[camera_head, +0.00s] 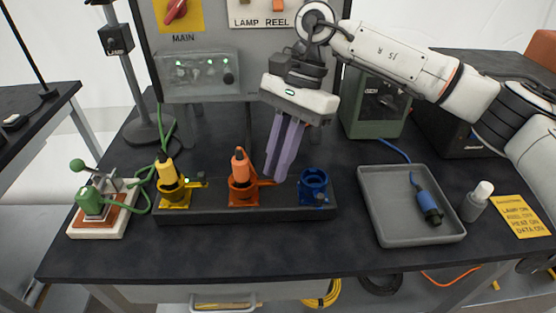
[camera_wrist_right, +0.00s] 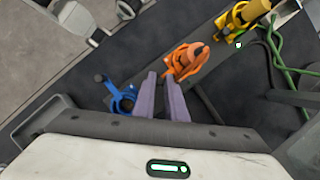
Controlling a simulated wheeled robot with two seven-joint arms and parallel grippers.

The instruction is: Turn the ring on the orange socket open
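The orange socket (camera_head: 240,196) is in the middle of the dark socket rail, with an orange plug (camera_head: 240,165) upright in it. Its ring's lever (camera_head: 265,183) points right in the head view. The socket also shows in the right wrist view (camera_wrist_right: 186,62). My right gripper (camera_head: 272,178) points down just right of the orange socket, its purple fingertips close to the lever's end. In the right wrist view its fingers (camera_wrist_right: 161,76) have a narrow gap with nothing visible held between them. Whether a fingertip touches the lever, I cannot tell. My left gripper is out of view.
A yellow socket (camera_head: 175,198) with a yellow plug is left on the rail (camera_head: 215,213); an empty blue socket (camera_head: 314,187) is right. A grey tray (camera_head: 385,215) holds a blue plug (camera_head: 429,206). A white-capped bottle (camera_head: 475,205) stands beside it. A green-handled device (camera_head: 95,205) sits left.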

